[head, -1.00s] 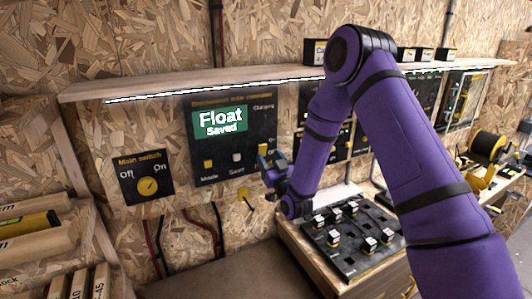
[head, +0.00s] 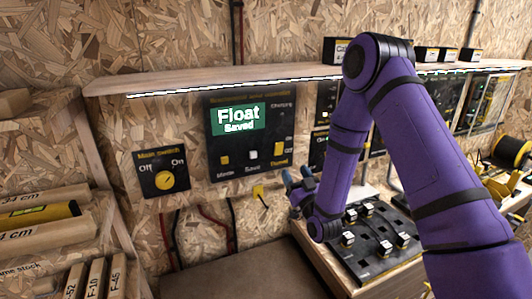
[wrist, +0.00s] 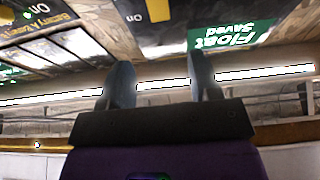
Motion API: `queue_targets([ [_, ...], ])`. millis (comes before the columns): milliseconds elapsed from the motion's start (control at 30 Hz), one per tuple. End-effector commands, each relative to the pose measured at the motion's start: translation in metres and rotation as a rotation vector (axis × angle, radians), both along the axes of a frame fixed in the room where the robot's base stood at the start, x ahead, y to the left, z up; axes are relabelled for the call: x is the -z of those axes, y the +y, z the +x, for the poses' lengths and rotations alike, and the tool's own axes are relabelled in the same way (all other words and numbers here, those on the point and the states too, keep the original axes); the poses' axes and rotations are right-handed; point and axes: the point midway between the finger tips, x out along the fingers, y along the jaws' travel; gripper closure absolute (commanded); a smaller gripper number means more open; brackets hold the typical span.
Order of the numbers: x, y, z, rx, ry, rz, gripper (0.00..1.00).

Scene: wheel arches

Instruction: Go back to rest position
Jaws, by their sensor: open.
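My purple arm reaches in from the right of the head view, with its elbow high in front of the shelf. My gripper (head: 298,182) is at the lower right of the control panel (head: 253,165), apart from it as far as I can see. In the wrist view my gripper (wrist: 160,82) shows two grey fingers spread apart with nothing between them. The panel's green screen (head: 238,119) reads "Float Saved"; it also shows upside down in the wrist view (wrist: 232,36).
A main switch (head: 160,173) with a yellow knob is left of the panel. A wooden shelf (head: 200,82) with a light strip runs above. A black board with several small blocks (head: 375,240) lies below my gripper. Wooden racks (head: 50,232) stand at left.

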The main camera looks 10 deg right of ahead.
Motion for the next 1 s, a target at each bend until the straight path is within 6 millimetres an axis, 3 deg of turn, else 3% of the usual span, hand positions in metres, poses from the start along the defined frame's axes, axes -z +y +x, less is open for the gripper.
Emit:
queue_targets([
  [167, -0.017, 0.001, 0.008, -0.006, 0.045, -0.03, 0.43],
  [367, -0.057, -0.001, 0.02, -0.009, 0.186, -0.105, 0.43],
  [567, -0.096, -0.007, 0.018, 0.007, 0.343, -0.171, 0.43],
  [767, -0.132, -0.018, 0.0, 0.035, 0.503, -0.218, 0.43],
  [1000, -0.17, -0.035, -0.04, 0.08, 0.699, -0.25, 0.43],
])
